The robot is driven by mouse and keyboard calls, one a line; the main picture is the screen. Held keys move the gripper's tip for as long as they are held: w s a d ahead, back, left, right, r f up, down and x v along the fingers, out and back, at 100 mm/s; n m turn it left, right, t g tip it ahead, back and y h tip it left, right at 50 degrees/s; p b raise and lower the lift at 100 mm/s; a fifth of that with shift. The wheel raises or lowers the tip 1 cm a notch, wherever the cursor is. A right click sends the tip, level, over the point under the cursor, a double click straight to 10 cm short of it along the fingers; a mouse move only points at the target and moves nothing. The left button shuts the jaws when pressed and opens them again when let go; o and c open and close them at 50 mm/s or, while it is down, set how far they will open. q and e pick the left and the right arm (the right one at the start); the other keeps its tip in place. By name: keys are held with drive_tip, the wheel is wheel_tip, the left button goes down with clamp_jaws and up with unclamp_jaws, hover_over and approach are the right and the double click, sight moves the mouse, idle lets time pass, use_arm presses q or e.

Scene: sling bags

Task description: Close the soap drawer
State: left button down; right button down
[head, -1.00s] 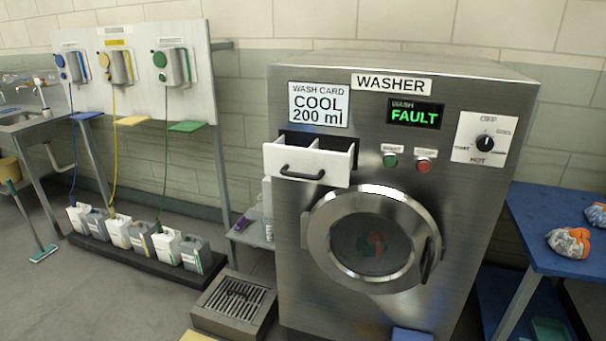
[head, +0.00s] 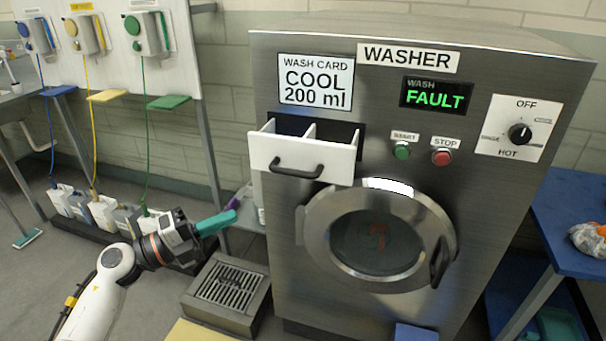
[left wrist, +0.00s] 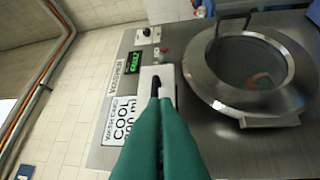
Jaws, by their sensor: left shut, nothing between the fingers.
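The soap drawer (head: 302,158) sticks out of the washer's (head: 385,120) upper left front. Its white front has a black bar handle (head: 297,168), and its divided inside shows from above. My left gripper (head: 232,217) is to the left of the washer, lower than the drawer and apart from it in the head view. Its teal fingers are shut with nothing between them. In the left wrist view the fingers (left wrist: 158,105) point toward the white drawer (left wrist: 165,82) and hide part of it. My right gripper is not in view.
The round washer door (head: 378,240) is closed below the drawer. A floor grate (head: 230,288) lies left of the washer. Several jugs (head: 105,212) stand on a low shelf at the left. A blue table (head: 572,215) stands at the right.

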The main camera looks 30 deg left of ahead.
use_arm(q)
drive_tip(key=r, duration=0.1)
drive_tip(key=p, duration=0.3)
approach(303, 177)
drive_tip(key=w+d, duration=0.2)
drive_tip(key=d, duration=0.1)
drive_tip(key=shift+w+a+r+m+p, duration=0.25)
drive_tip(key=shift+w+a+m+p, duration=0.15)
drive_tip(key=shift+w, duration=0.4)
drive_tip(key=shift+w+a, duration=0.15)
drive_tip(key=shift+w, duration=0.45)
